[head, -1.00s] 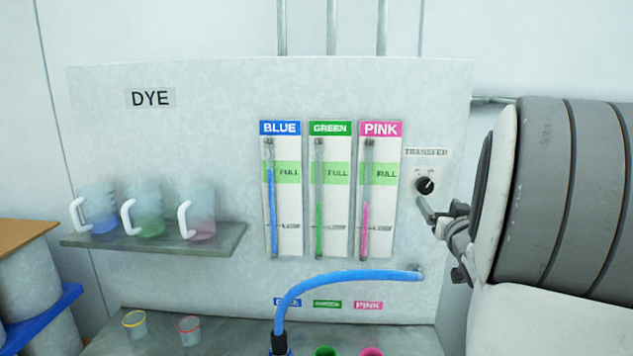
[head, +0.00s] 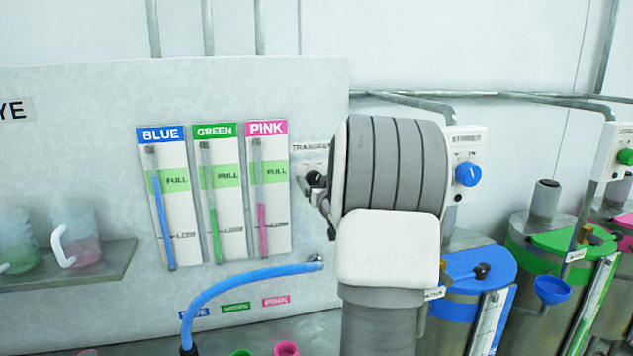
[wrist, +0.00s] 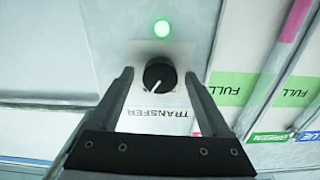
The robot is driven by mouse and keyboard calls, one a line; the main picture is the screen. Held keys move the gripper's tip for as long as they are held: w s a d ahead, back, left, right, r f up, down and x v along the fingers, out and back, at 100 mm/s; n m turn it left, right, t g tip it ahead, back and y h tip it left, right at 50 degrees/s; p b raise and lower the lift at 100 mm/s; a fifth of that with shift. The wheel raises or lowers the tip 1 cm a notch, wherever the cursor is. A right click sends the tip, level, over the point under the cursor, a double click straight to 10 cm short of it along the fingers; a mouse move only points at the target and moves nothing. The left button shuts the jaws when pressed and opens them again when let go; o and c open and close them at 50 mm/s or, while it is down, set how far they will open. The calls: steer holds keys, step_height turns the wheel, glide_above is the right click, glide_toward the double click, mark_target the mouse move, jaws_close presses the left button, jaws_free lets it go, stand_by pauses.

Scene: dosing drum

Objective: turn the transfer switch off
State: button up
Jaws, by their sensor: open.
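The transfer switch is a round black knob with a white pointer line on a white plate. In the wrist view the knob (wrist: 159,74) sits between the two fingers of my gripper (wrist: 160,77), with a gap on each side. The gripper is open, and its pads do not appear to touch the knob. The pointer slants down-left in this upside-down view. A green lamp (wrist: 161,28) glows beyond the knob. In the head view the knob (head: 314,180) shows at the left edge of my arm, which hides most of the gripper and part of the TRANSFER label.
Left of the switch are the blue (head: 166,205), green (head: 219,200) and pink (head: 268,195) level gauges. A blue hose (head: 240,280) arches below. Right of my arm stand a blue-topped drum (head: 470,275) with a blue knob (head: 468,174) above it, and a green-topped drum (head: 545,240).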

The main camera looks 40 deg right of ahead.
jaws_close()
steer(key=shift+f+n+b, duration=0.15)
steer(key=shift+n+b, duration=0.15)
steer(key=shift+b, duration=0.25)
steer(key=shift+f+n+b, duration=0.1)
steer(key=shift+n+b, duration=0.4)
steer(key=shift+b, duration=0.4)
steer(key=n+b, duration=0.3)
steer(key=b, duration=0.1)
steer(key=shift+a+f, duration=0.1)
steer(key=n+b, duration=0.3)
steer(key=shift+n+b, duration=0.3)
steer(key=shift+n, duration=0.1)
steer(key=shift+r+n+b, duration=0.2)
steer(key=shift+n+b, duration=0.95)
steer(key=shift+n, duration=0.55)
